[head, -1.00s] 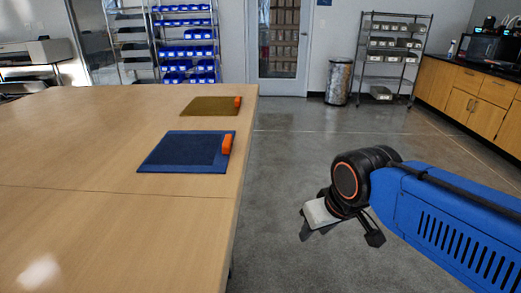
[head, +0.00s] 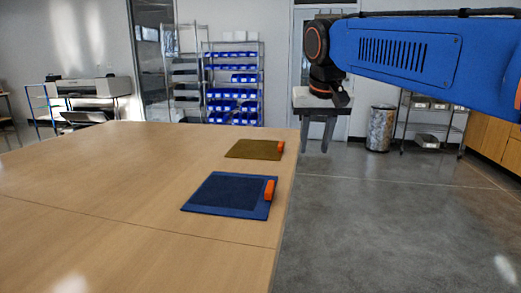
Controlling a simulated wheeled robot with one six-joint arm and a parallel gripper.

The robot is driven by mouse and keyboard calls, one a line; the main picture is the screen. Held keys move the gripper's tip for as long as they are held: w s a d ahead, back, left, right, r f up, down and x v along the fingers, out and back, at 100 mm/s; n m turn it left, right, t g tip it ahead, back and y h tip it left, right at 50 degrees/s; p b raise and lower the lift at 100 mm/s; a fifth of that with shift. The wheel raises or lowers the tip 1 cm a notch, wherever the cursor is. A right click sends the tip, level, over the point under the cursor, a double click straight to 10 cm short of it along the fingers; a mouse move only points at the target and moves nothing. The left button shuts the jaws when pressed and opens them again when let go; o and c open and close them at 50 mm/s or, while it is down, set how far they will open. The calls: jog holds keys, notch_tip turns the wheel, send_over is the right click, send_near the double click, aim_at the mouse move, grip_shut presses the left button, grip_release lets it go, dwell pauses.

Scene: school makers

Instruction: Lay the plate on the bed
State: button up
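Two flat square pieces lie on the wooden table near its right edge, each with an orange block at its right side. The nearer one is a blue plate (head: 228,192) with a darker square on top and an orange block (head: 270,190). The farther one is an olive-gold plate (head: 252,149) with a smaller orange block (head: 281,147). I cannot tell which one the task means.
The wooden table (head: 110,185) is otherwise bare. The grey floor (head: 400,220) to its right is open. A rack of blue bins (head: 232,90), a metal bin (head: 381,128) and a wire shelf (head: 430,125) stand behind. A large printer (head: 92,87) stands at far left.

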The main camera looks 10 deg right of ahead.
jog(key=m, duration=0.2)
send_near(281, 143)
jog(key=f, duration=0.1)
jog(key=w+f, duration=0.1)
jog(key=shift+f+h, duration=0.3)
jog(key=shift+f, duration=0.05)
jog(key=shift+x, duration=2.65)
jog(key=shift+s+a+f, duration=0.1)
jog(key=shift+s+a, duration=0.05)
grip_shut()
